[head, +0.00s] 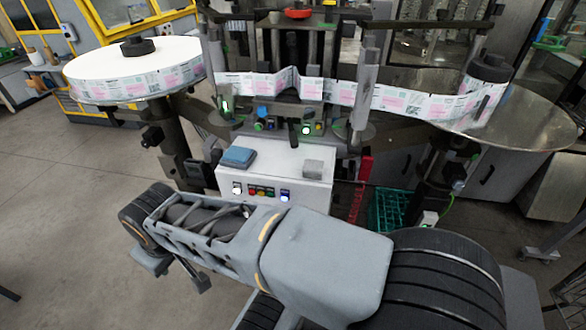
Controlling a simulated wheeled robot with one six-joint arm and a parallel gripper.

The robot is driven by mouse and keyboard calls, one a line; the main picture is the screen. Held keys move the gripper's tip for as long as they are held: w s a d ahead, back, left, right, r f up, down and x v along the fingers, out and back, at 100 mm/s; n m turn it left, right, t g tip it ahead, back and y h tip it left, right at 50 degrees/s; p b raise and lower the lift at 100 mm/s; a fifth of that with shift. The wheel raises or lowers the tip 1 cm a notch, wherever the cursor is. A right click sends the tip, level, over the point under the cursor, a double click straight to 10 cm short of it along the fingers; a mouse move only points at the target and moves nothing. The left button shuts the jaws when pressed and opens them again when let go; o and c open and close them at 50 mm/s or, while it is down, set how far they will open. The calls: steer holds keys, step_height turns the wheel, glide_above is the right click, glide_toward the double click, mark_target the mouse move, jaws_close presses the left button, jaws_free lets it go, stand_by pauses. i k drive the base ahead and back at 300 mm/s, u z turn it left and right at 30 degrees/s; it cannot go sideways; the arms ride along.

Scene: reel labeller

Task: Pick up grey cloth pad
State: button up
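A small light grey pad (313,169), which looks like the grey cloth pad, lies flat on the right part of the top of a white control box (276,168). A blue folded cloth (238,157) lies on the left part of the same top, apart from the grey pad. My arm crosses the foreground below the box. Dark parts that look like my gripper (175,272) show beneath the left end of the arm, lower left of the box and well away from the pad. Its fingers are mostly hidden, so its opening is unclear.
Lit buttons (262,191) sit on the box's front. The labeller stands behind it, with a label web (345,93) running from a large white reel (137,72) to a smaller reel at right. A green crate (390,208) stands right of the box. Floor at left is clear.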

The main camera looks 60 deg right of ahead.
mark_target(313, 168)
steer(key=u, duration=0.05)
steer(key=i, duration=1.15)
steer(key=z, duration=3.35)
